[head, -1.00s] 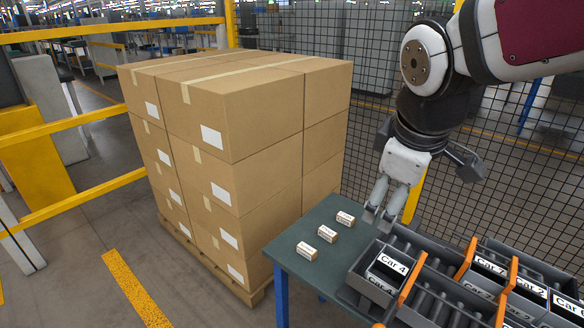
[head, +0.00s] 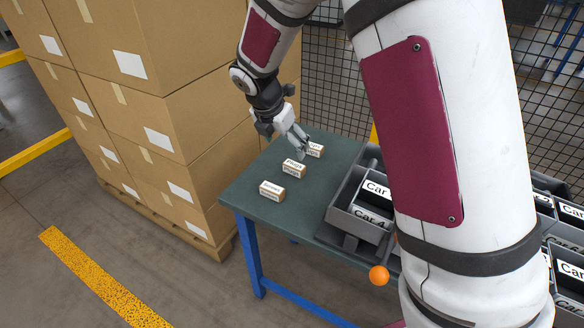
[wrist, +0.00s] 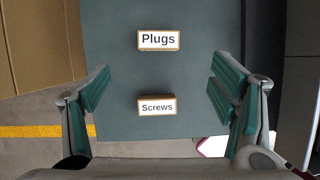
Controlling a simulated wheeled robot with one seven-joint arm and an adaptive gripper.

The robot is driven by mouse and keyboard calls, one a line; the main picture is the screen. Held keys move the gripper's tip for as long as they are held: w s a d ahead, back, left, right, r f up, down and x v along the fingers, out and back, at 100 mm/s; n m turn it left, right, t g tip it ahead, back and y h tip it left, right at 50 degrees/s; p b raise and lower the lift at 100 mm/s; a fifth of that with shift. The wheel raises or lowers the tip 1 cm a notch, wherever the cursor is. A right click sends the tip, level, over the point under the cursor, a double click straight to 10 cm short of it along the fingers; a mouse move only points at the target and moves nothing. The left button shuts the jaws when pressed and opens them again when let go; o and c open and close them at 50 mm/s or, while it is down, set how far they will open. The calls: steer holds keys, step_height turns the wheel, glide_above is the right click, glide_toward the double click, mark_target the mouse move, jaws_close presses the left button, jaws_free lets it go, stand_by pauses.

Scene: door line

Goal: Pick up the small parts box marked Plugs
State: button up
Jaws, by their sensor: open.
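The small Plugs box (wrist: 158,40) lies label up on the table in the upper middle of the wrist view. The similar Screws box (wrist: 157,106) lies below it, between the two fingers in the picture. In the head view my gripper (head: 301,143) hangs above the far end of the row and partly covers the far small box (head: 316,151). The middle box (head: 293,169) and near box (head: 271,191) are clear; their print is too small to read surely.
The green table (head: 250,180) is bare around the small boxes. Grey bins (head: 358,212) with Car labels stand on its right side. Stacked cartons (head: 160,110) rise close to its left. A mesh fence (head: 335,75) stands behind. My arm hides part of the bins.

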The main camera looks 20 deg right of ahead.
mark_target(294, 166)
steer(key=b+x, duration=0.2)
steer(key=x, duration=1)
steer(key=shift+a, duration=0.1)
steer(key=c, duration=1.2)
